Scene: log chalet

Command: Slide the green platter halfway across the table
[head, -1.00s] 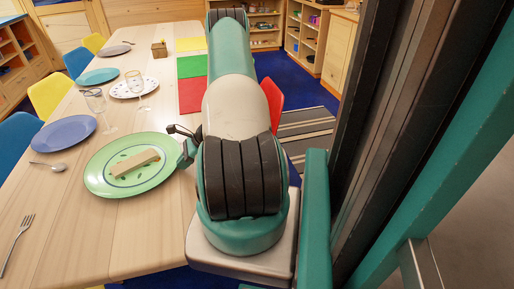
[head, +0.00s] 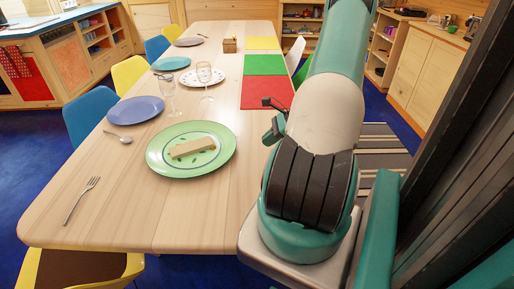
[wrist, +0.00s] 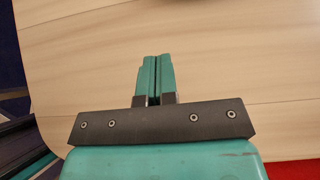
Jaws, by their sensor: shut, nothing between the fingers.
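The green platter (head: 160,157) lies flat on the wooden table (head: 130,215) in the head view, near the table's front part. A pale block-like piece (head: 193,147) rests on it. My gripper (wrist: 155,60) shows in the wrist view with its two teal fingers together and nothing between them. It is over bare wood near a rounded table edge. The platter is not in the wrist view.
A blue plate (head: 135,110), a spoon (head: 118,137) and a fork (head: 82,200) lie left of the platter. Two glasses (head: 205,75) (head: 167,88) stand behind it. Red (head: 266,92) and green (head: 264,65) mats lie farther back. Bare wood lies in front of the platter.

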